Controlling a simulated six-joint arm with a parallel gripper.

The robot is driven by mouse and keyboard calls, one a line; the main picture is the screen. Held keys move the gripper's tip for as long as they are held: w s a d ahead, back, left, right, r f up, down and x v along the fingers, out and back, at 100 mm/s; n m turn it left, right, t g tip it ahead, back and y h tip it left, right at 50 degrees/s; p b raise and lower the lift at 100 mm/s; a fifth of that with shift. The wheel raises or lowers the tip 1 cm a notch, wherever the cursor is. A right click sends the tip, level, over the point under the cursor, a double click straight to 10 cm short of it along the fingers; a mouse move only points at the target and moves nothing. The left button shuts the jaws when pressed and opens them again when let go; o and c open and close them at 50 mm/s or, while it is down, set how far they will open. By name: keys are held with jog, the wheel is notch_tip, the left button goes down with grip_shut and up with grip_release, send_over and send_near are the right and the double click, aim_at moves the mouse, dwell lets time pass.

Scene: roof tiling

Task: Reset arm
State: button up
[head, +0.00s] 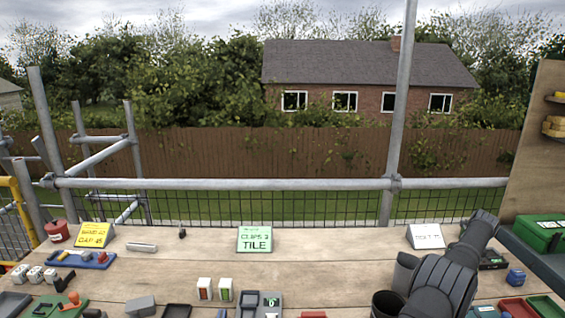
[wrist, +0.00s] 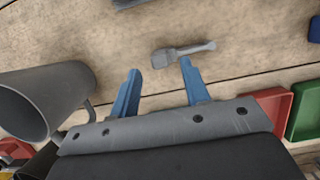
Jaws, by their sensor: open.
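My gripper (wrist: 159,66) shows in the wrist view with its two blue fingers apart and nothing held between them. A small grey brush-like tool (wrist: 183,53) lies on the wooden bench just beyond the fingertips, apart from them as far as I can tell. In the head view my dark grey arm (head: 445,283) reaches over the right side of the bench; the fingers cannot be made out there.
A grey hollow cylinder (wrist: 35,100) is close left of my gripper. A red tray (wrist: 268,108) and green tray (wrist: 304,110) are at its right. Sign cards, including a green one (head: 254,239), stand along the bench. The bench middle (head: 330,255) is clear.

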notch_tip(320, 180, down, 3)
jog(key=shift+r, duration=0.2)
jog(key=v, duration=1.2)
jog(key=x, duration=1.2)
jog(key=shift+w, duration=0.1)
jog(key=s+d+r+n+t+h, duration=0.1)
jog(key=s+d+r+n+h, duration=0.15)
jog(key=s+r, duration=1)
jog(key=w+a+r+n, duration=0.2)
jog(key=w+a, duration=0.7)
jog(key=w, duration=0.2)
jog(key=shift+w+a+r, duration=0.15)
jog(key=shift+w+r, duration=0.1)
jog(key=shift+w, duration=0.1)
